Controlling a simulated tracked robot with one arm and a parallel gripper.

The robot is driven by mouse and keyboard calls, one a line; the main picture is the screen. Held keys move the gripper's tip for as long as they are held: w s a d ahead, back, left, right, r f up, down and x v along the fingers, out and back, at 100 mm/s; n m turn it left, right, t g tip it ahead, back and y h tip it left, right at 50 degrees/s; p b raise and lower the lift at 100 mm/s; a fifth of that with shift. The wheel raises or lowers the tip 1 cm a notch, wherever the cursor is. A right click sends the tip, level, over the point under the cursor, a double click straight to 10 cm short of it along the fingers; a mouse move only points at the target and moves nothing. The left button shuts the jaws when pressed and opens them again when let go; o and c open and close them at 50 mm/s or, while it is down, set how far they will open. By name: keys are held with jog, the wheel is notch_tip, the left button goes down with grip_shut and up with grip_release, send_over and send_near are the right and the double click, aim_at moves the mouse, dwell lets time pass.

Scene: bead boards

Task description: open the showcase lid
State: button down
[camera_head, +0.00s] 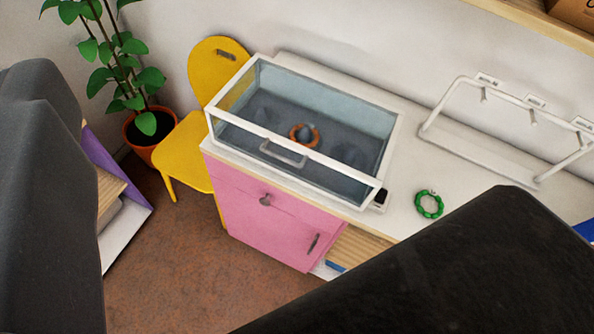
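The showcase (225,146) is a glass box with a white frame and a dark inside, standing on the white counter. Its glass lid (335,167) lies down over the box and looks shut. A pale bar handle (283,154) sits at the lid's front edge. An orange bead ring (304,136) on a dark rounded support shows through the glass. My gripper (280,135) shows as two large dark fingers at the left and lower right. They are wide apart, with nothing between them, and appear well short of the showcase. The right finger hides part of the counter.
A green bead ring (429,204) and a small black item (382,198) lie right of the showcase. A white rack with hooks (535,103) stands further right. A pink cabinet (265,225) is below, a yellow chair (183,155) and potted plant (143,125) at left. Brown floor (180,270) is open in front.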

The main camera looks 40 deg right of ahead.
jog(key=shift+f, duration=0.1)
jog(key=w+d+f+n+g+h+b, duration=0.1)
jog(key=w+d+f+n+h+b, duration=0.5)
jog(key=f, duration=1.2)
jog(key=w+d+f+n+g+h+b, duration=0.15)
jog(key=w+f+n+h, duration=0.25)
jog(key=f+n, duration=1.05)
jog(key=w+d+f+n+g+h+b, duration=0.2)
jog(key=w+d+f+n+h, duration=0.25)
jog(key=f, duration=1.75)
jog(key=w+d+r+b, duration=0.1)
jog(key=w+d+r, duration=0.3)
jog(key=w+d, duration=0.3)
jog(key=shift+w+d+n+b, duration=0.3)
jog(key=shift+w+d+b, duration=0.05)
jog(key=shift+d+b, duration=0.1)
jog(key=shift+r+t, duration=0.1)
jog(key=shift+t, duration=0.15)
